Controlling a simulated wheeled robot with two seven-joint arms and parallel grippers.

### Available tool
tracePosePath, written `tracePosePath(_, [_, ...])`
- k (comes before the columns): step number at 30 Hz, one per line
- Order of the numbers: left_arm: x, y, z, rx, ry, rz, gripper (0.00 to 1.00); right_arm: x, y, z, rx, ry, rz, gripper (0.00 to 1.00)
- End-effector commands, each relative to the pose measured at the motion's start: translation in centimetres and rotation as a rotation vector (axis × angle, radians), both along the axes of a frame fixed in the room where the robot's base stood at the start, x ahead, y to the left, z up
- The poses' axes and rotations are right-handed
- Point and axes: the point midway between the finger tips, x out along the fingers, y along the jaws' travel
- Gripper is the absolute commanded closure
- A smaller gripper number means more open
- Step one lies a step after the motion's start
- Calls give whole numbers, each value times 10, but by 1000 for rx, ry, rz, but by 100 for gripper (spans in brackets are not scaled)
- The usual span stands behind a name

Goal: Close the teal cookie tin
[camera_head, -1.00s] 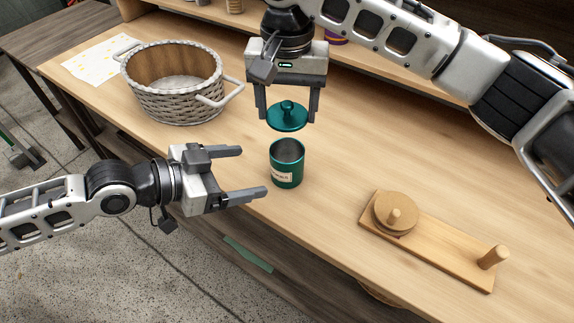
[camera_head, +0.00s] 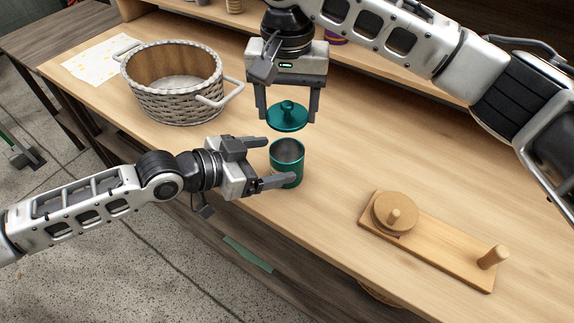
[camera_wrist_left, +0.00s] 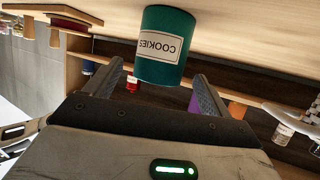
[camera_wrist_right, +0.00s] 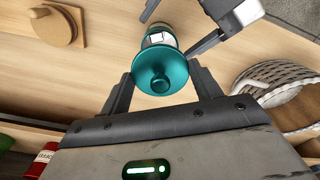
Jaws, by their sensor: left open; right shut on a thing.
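The teal cookie tin (camera_head: 287,172) stands upright and open on the wooden counter near its front edge. Its "COOKIES" label faces the left wrist view, where the tin (camera_wrist_left: 166,65) shows ahead of and between the fingertips. My left gripper (camera_head: 278,161) is open, its fingers on either side of the tin; I cannot tell whether they touch it. My right gripper (camera_head: 289,118) points down and is shut on the teal lid (camera_head: 288,118). The lid hangs level above the tin, apart from it and slightly behind. In the right wrist view the lid (camera_wrist_right: 160,70) hides part of the tin.
A wicker basket (camera_head: 178,103) with white handles stands at the back left, beside a patterned sheet (camera_head: 92,62). A wooden board with a peg (camera_head: 493,257) and stacked discs (camera_head: 396,210) lies at the right. The counter between tin and board is clear.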

Motion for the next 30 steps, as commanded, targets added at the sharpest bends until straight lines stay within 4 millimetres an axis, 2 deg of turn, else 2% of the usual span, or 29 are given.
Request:
tracePosePath(3, [9,-17,-8,-1,1,-1,17,0,0,0,0,0,0,58])
tracePosePath(9, [19,-33,-16,2,-1,-2,17,0,0,0,0,0,0,58])
tracePosePath(21, [22,-37,-18,3,-1,-1,17,0,0,0,0,0,0,58])
tracePosePath(28, [22,-37,-18,2,0,0,81,0,0,0,0,0,0,58])
tracePosePath(30, [22,-37,-18,2,0,0,84,0,0,0,0,0,0,58])
